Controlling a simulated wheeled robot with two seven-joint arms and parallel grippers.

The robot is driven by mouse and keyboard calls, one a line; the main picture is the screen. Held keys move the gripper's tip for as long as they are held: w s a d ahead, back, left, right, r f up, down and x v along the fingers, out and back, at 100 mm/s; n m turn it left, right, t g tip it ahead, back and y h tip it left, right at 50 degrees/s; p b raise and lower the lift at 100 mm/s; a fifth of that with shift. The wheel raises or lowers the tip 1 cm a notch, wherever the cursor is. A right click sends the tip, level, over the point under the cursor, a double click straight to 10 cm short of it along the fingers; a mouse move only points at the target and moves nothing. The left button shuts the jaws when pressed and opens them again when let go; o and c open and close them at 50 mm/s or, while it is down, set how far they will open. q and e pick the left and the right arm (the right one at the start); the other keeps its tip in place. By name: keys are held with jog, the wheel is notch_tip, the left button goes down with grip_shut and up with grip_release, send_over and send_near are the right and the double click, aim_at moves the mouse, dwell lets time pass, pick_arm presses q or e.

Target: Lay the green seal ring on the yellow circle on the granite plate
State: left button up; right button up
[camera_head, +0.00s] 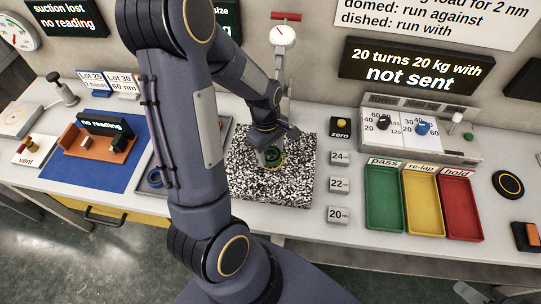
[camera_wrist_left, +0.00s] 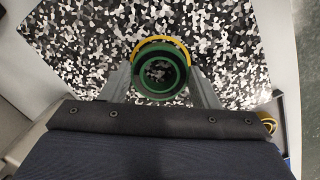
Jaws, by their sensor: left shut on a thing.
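The green seal ring (camera_wrist_left: 161,98) is between the two fingers of my left gripper (camera_wrist_left: 161,78) in the wrist view; the gripper is shut on it. In the head view my left gripper (camera_head: 271,153) is over the speckled granite plate (camera_head: 294,187), with the green ring (camera_head: 272,154) partly hidden by the fingers. The yellow circle (camera_wrist_left: 163,40) shows as an arc beyond the ring's far edge; the ring covers much of the rest. I cannot tell whether the ring touches the plate. A pale piece at the head view's lower right edge may be my right gripper.
A dial gauge (camera_head: 282,36) on a stand rises behind the plate. Small grey weight blocks (camera_head: 339,185) stand right of it, then green (camera_head: 385,230), yellow (camera_head: 424,232) and red (camera_head: 461,234) trays. A blue mat (camera_head: 70,174) lies left; my left arm hides part of the bench.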

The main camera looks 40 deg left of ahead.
pick_arm(q)
jog(key=shift+f, duration=0.2)
jog(key=o, duration=1)
notch_tip(320, 180, up, 7)
jog(key=s+d+r+m+t, duration=0.2)
jog(key=s+d+r+m, duration=0.1)
jog(key=s+m, duration=0.1)
jog(key=s+d+r+m+t+h, duration=0.1)
jog(key=s+d+r+m+t, duration=0.1)
jog(key=m, duration=0.4)
jog(key=s+d+r+m+t+h, duration=0.1)
jog(key=s+d+r+m, duration=0.4)
jog(key=s+r, duration=0.1)
jog(key=shift+s+r+t, duration=0.15)
jog(key=shift+s+t, duration=0.2)
jog(key=shift+t, duration=0.05)
